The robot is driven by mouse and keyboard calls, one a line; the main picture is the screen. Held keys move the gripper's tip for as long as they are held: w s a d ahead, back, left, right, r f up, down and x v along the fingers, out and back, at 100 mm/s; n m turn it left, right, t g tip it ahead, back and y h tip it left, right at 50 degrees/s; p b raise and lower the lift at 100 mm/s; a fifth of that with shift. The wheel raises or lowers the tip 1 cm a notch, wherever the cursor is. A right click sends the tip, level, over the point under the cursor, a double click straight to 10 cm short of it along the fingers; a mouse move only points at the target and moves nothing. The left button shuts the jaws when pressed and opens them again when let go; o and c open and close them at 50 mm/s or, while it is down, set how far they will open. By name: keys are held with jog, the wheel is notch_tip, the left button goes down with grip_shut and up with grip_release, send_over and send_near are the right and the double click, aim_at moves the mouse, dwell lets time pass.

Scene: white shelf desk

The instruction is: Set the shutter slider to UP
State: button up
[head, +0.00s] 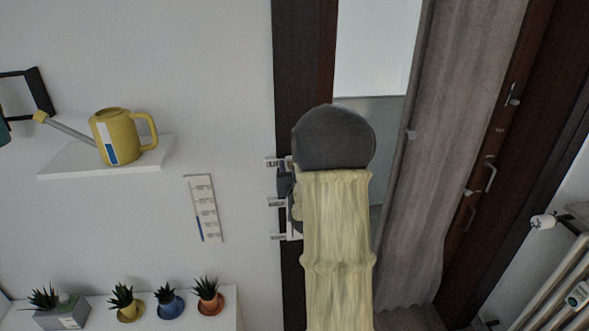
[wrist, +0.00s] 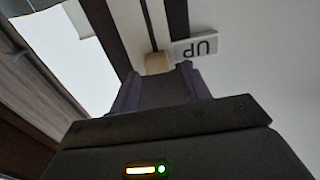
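The shutter slider's beige knob (wrist: 158,63) shows in the wrist view, at the lower end of the visible dark slot (wrist: 148,25). The UP label (wrist: 195,48) is right beside the knob, its lettering upside down in this view. My gripper (wrist: 160,70) has its two purple-grey fingers apart, with the knob just ahead of and between the tips. I cannot tell whether they touch it. In the head view, the slider panel (head: 296,232) is on the dark frame, mostly hidden by my arm, with small labels (head: 276,203) along its left side.
A white shelf (head: 70,163) with a yellow watering can (head: 120,138) is on the left wall, above several potted plants (head: 208,295). A thermometer-like strip (head: 203,208) hangs left of the panel. A grey curtain (head: 440,150) hangs to the right.

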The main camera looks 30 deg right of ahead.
jog(key=shift+s+f, duration=0.1)
jog(key=shift+f, duration=0.1)
jog(key=b+v, duration=1.4)
jog(key=v, duration=0.3)
jog(key=shift+a+b, duration=0.2)
jog(key=shift+b, duration=0.1)
jog(key=shift+s, duration=0.1)
jog(key=w+a+f+n+g+y, duration=0.1)
jog(key=a+f+g+y, duration=0.2)
jog(key=a+f, duration=0.35)
jog(key=a+f+n+g+y, duration=0.1)
jog(key=a+f+g+y, duration=0.15)
jog(key=f, duration=0.65)
jog(key=s+a+f+n+g+y, duration=0.2)
jog(key=s+a+f+n+g, duration=0.1)
jog(key=s+a+f+g, duration=0.5)
jog(key=shift+s+a+f, duration=0.2)
jog(key=shift+a+f, duration=0.65)
jog(key=shift+a, duration=0.35)
